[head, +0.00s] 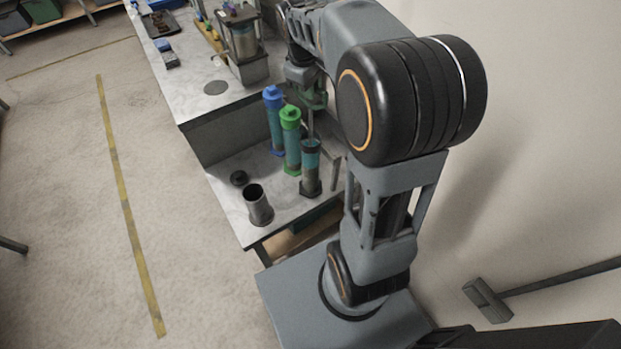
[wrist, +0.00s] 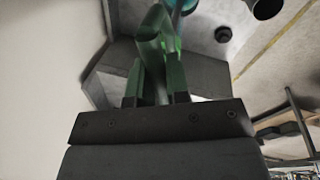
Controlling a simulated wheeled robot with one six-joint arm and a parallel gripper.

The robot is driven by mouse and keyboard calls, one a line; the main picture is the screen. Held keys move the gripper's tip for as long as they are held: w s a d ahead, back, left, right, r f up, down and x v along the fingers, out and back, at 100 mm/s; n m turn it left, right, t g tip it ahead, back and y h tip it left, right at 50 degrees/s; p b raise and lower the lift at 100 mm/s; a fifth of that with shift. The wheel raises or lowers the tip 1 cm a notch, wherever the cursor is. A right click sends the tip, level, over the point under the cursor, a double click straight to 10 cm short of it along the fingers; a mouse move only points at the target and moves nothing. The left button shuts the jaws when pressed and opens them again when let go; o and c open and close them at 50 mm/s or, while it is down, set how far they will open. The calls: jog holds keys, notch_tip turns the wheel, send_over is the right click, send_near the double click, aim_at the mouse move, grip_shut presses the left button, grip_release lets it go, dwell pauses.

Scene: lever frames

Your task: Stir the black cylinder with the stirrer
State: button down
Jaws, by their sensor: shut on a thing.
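A teal tube with a black rim and black base, the black cylinder (head: 311,168), stands upright on the lower bench shelf. My gripper (head: 313,98) is above it in the head view, shut on the stirrer. The stirrer's thin grey rod (head: 311,124) points down to the black cylinder's top. I cannot tell whether its tip is inside. In the wrist view the green fingers of my gripper (wrist: 155,85) close around the stirrer's handle (wrist: 150,45). A small teal part of a tube shows at that view's top edge.
A green-capped cylinder (head: 291,143) and a blue-capped cylinder (head: 273,122) stand close behind the black one. An open dark cup (head: 259,207) and a small black lid (head: 239,178) are at the left. The raised worktop (head: 205,103) is behind.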

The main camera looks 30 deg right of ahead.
aim_at(309, 106)
jog(key=shift+f+b, duration=0.4)
jog(key=shift+f, duration=0.65)
notch_tip(309, 106, down, 6)
jog(key=b, duration=0.4)
jog(key=shift+f, duration=0.25)
jog(key=shift+r, duration=0.2)
notch_tip(309, 106, up, 7)
jog(key=p, duration=0.6)
jog(key=shift+r, duration=0.1)
notch_tip(309, 106, up, 6)
jog(key=p, duration=0.5)
jog(key=shift+r, duration=0.25)
